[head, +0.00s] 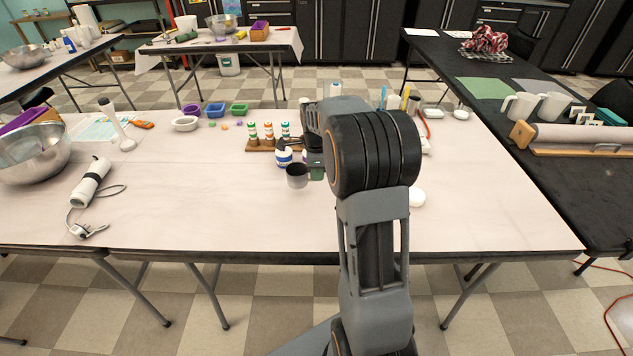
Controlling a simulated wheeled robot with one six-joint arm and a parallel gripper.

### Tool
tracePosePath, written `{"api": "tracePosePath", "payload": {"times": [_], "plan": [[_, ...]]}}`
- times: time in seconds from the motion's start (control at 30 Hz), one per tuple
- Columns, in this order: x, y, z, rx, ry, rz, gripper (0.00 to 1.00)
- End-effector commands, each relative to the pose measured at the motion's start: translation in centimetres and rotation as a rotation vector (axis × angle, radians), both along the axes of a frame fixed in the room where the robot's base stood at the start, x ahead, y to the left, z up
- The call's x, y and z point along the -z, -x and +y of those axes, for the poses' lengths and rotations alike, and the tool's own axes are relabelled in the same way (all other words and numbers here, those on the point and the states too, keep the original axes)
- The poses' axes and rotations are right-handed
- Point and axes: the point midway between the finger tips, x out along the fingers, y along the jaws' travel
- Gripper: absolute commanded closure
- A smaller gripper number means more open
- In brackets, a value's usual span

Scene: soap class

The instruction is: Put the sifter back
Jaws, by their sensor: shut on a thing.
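A small grey metal cup-shaped thing, which looks like the sifter (297,175), is just left of my arm, over the middle of the white table. Its right side runs toward my gripper (314,160), which is mostly hidden behind my dark wrist. My gripper appears shut on the sifter. The fingers' contact is too small and covered to see clearly. I cannot tell how high the sifter is above the table.
Behind the sifter are a wooden rack (262,146) with several small bottles and a white jar with a blue band (284,156). Small coloured bins (215,110), a white tool (91,182) and a steel bowl (35,155) are left. The table's front is mostly clear.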

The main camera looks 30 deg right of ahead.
Motion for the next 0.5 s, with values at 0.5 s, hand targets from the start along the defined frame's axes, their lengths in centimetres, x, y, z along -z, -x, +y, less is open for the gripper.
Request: {"api": "tracePosePath", "payload": {"times": [0.5], "plan": [[4.2, -0.8, -0.5, -0.001, 0.000, -0.001, 1.00]]}}
